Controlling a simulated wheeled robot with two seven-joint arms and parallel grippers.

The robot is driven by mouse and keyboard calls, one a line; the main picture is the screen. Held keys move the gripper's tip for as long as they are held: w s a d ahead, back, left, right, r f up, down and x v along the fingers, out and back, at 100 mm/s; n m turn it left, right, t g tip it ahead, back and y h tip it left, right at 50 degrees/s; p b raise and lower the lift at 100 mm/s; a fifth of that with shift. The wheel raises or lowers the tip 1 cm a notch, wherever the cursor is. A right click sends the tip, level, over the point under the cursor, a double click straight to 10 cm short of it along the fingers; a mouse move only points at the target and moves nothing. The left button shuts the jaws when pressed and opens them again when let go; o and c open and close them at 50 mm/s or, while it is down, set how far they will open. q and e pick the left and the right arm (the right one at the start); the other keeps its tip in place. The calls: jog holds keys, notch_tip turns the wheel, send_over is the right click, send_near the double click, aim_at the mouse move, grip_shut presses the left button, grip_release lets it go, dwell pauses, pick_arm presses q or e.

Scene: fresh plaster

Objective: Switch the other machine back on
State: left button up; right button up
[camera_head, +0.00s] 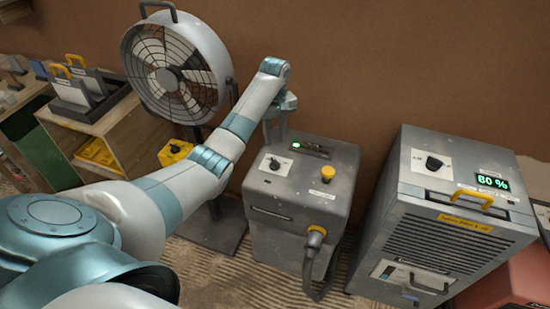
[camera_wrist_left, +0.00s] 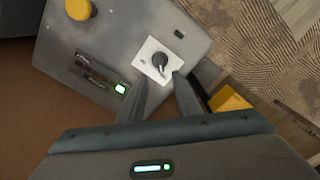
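A grey machine (camera_head: 300,190) stands in the middle of the head view, with a black knob (camera_head: 275,163) on a white plate, a lit green indicator (camera_head: 296,145) and a yellow button (camera_head: 328,172). My left gripper (camera_head: 277,142) is over its top, close to the knob. In the left wrist view the fingers (camera_wrist_left: 162,80) are apart and empty, with the knob (camera_wrist_left: 160,60) just beyond the tips; contact cannot be told. To the right stands a second grey machine (camera_head: 450,225) with a black knob (camera_head: 433,163) and a lit green display (camera_head: 493,182) reading about 60 %. My right gripper is out of view.
A large fan (camera_head: 175,70) with a yellow control box (camera_head: 175,152) stands at the left. A wooden shelf unit (camera_head: 120,130) is further left. A thick hose (camera_head: 320,270) hangs from the middle machine's front. A red object (camera_head: 500,285) sits at the right edge.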

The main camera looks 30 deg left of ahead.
aim_at(275, 161)
pick_arm(q)
notch_tip(275, 161, down, 11)
jog(key=shift+f+p, duration=0.1)
jog(key=shift+p, duration=0.45)
grip_shut()
